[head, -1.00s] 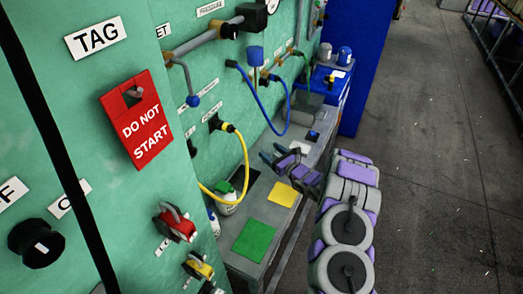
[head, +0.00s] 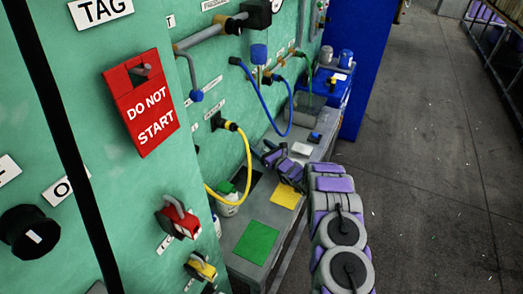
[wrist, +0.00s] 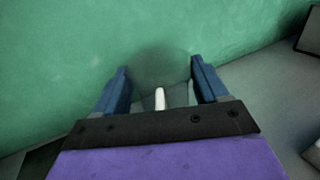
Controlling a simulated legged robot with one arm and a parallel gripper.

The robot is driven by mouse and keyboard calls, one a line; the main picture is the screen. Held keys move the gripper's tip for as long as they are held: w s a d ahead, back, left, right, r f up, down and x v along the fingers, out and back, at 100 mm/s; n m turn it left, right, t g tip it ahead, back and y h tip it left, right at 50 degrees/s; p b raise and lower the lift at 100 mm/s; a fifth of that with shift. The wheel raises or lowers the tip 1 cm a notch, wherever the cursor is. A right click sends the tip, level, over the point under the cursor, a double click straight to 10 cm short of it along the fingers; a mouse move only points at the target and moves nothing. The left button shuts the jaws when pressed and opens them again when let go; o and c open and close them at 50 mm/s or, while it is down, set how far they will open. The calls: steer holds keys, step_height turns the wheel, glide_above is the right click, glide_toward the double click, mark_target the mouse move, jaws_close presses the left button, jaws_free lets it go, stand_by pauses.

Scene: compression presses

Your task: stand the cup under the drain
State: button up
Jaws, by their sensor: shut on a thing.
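In the wrist view, a see-through, smoky grey cup (wrist: 165,68) sits between the two blue fingers of my gripper (wrist: 160,88), which is shut on it. A small white piece shows at the cup's near side. The green wall is close beyond the cup. In the head view, my gripper (head: 262,155) is low over the bench by the green wall, right of the yellow hose. The cup cannot be made out there. I cannot tell which fitting is the drain, or whether the cup touches the bench.
Yellow (head: 247,165) and blue (head: 268,108) hoses hang nearby. A red tag (head: 144,105) hangs at left.

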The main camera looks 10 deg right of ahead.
steer(key=shift+d, duration=0.3)
steer(key=o, duration=1.3)
steer(key=shift+d, duration=0.2)
steer(key=shift+a, duration=0.2)
steer(key=p+v, duration=0.2)
steer(key=v, duration=1)
steer(key=shift+s, duration=0.1)
